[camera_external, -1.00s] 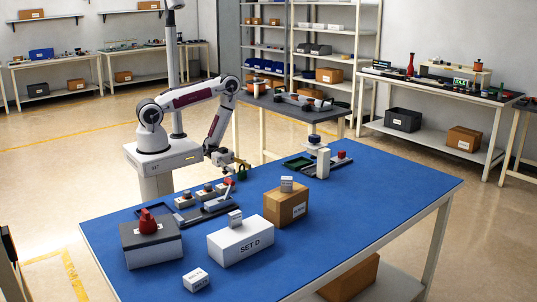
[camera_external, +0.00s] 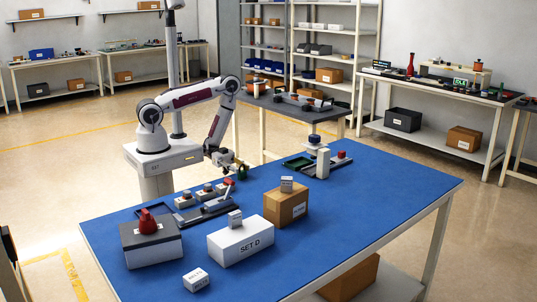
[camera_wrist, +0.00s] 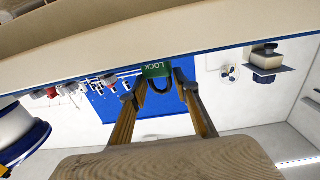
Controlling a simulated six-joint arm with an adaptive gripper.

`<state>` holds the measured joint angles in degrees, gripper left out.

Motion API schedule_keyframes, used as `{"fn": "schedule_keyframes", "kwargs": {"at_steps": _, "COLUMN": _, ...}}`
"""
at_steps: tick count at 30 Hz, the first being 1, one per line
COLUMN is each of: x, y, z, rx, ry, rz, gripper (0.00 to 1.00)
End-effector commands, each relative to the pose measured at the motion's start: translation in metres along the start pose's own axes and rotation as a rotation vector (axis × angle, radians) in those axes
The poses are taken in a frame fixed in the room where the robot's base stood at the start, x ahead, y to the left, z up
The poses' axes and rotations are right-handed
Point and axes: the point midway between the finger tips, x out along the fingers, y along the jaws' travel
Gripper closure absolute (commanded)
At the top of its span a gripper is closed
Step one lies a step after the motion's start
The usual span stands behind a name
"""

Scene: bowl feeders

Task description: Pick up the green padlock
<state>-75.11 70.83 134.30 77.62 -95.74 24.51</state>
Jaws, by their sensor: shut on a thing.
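The green padlock (camera_wrist: 157,70) has a light label reading LOCK and a dark shackle. In the wrist view its shackle lies between the two finger ends of my gripper (camera_wrist: 160,86), and its green body sits just beyond them. In the external view my gripper (camera_external: 237,168) is at the far edge of the blue table, with the small green padlock (camera_external: 243,174) at its fingertips. My gripper is shut on the padlock. The exact finger contact is too small to make out.
On the blue table (camera_external: 365,190), a row of switches and a red-handled lever (camera_external: 229,183) stand close to my gripper. A cardboard box (camera_external: 287,207), a white SET D box (camera_external: 241,240) and a red-knobbed box (camera_external: 151,245) stand nearer.

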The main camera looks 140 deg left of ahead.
Motion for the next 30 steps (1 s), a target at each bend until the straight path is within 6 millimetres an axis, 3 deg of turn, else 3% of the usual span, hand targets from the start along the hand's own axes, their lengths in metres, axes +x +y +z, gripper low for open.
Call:
{"fn": "schedule_keyframes", "kwargs": {"at_steps": 14, "x": 0.000, "y": -0.001, "z": -0.010, "rx": 0.002, "ry": 0.001, "rz": 0.000, "gripper": 0.92}}
{"fn": "schedule_keyframes", "kwargs": {"at_steps": 30, "x": 0.000, "y": 0.000, "z": -0.062, "rx": 0.003, "ry": 0.000, "rz": 0.000, "gripper": 0.92}}
